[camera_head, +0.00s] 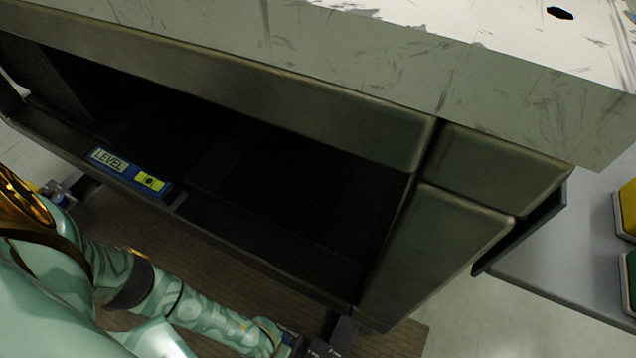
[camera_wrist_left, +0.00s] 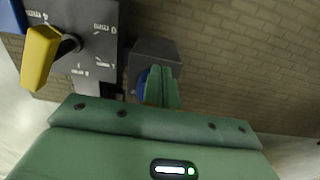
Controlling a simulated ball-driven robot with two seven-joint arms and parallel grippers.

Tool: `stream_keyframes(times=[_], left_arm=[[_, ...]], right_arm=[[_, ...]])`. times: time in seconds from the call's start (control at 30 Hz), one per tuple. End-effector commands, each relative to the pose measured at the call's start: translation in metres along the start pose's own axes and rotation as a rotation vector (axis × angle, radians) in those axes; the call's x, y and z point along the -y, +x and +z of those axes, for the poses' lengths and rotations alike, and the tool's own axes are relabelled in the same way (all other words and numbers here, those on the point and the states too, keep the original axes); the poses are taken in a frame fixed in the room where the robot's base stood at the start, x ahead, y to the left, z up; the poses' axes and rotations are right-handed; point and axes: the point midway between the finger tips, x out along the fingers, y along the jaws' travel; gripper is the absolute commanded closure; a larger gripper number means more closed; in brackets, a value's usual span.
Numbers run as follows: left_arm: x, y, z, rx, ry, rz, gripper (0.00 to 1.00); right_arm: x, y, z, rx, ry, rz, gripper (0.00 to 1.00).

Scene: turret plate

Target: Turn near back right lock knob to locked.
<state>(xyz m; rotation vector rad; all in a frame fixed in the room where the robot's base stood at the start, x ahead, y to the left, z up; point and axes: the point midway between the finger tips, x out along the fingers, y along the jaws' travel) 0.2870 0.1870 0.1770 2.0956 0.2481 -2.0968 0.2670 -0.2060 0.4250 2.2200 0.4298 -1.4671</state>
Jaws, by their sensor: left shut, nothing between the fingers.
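In the left wrist view, a yellow lever-shaped knob (camera_wrist_left: 40,58) sits on a short dark shaft on a dark grey plate (camera_wrist_left: 98,38) with white marks around it. I cannot read the marks or tell which lock position the knob points to. My left gripper (camera_wrist_left: 163,86) is shut and empty, to the right of the yellow knob and apart from it. Its fingers overlap a dark grey block (camera_wrist_left: 155,52), and a blue part (camera_wrist_left: 141,84) shows beside them, partly hidden. In the head view, dark grey pieces with white marks (camera_head: 325,348) show at the bottom edge by my left forearm's end.
A heavy metal bench frame (camera_head: 300,105) with a dark open bay fills the head view. A blue level (camera_head: 130,174) lies on its lower rail. A grey shelf (camera_head: 560,275) with yellow and green-edged boxes (camera_head: 628,205) is at right. Brick-patterned floor (camera_wrist_left: 240,55) lies below.

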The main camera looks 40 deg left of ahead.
Motion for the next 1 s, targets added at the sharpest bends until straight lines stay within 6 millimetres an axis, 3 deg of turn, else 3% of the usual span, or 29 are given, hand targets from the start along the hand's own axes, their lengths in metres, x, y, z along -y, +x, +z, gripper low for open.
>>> stream_keyframes(times=[1.0], left_arm=[[-0.0005,0.0014,-0.0063,-0.002,0.000,-0.001,1.00]], right_arm=[[-0.0006,-0.0028,-0.0005,0.000,-0.001,0.001,0.64]])
